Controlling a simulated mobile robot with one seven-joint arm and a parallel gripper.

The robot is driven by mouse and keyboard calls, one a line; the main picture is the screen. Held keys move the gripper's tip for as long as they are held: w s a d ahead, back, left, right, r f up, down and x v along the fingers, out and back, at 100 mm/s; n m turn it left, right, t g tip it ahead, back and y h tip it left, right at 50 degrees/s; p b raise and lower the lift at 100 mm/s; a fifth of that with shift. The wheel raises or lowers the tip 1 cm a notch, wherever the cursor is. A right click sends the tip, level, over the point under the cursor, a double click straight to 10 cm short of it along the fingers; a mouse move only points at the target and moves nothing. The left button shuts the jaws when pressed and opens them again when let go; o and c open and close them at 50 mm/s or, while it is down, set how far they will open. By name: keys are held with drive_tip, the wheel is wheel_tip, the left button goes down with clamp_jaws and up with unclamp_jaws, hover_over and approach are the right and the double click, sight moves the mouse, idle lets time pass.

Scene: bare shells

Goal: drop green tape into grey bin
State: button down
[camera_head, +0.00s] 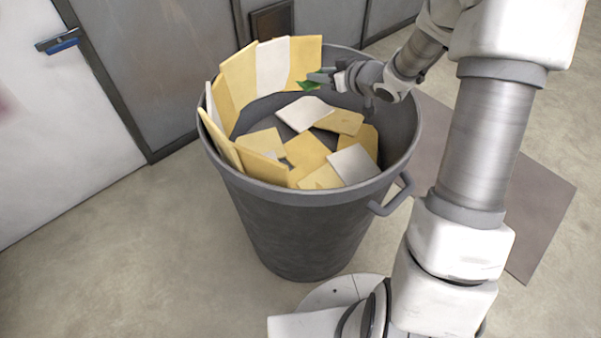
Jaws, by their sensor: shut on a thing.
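The grey bin (315,232) is a large round tub standing on the floor in the middle of the view. It holds several yellow and white flat sheets. My gripper (318,80) reaches in from the right over the far part of the bin's opening. It is shut on the green tape (309,86), a small green piece showing at the fingertips in front of the upright sheets. Most of the tape is hidden by the fingers. I cannot tell whether the tape touches the sheets behind it.
Yellow and white sheets (239,76) stand up above the bin's rim at the back left. A side handle (392,196) sticks out at the right. A white door (60,130) and grey panels are behind. A dark mat (530,190) lies at the right. The floor at left is clear.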

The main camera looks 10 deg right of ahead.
drive_tip(key=shift+c, duration=2.3)
unclamp_jaws()
drive_tip(key=p+v, duration=0.5)
drive_tip(key=v, duration=1.2)
drive_tip(key=shift+s, duration=0.2)
drive_tip(key=shift+d, duration=0.1)
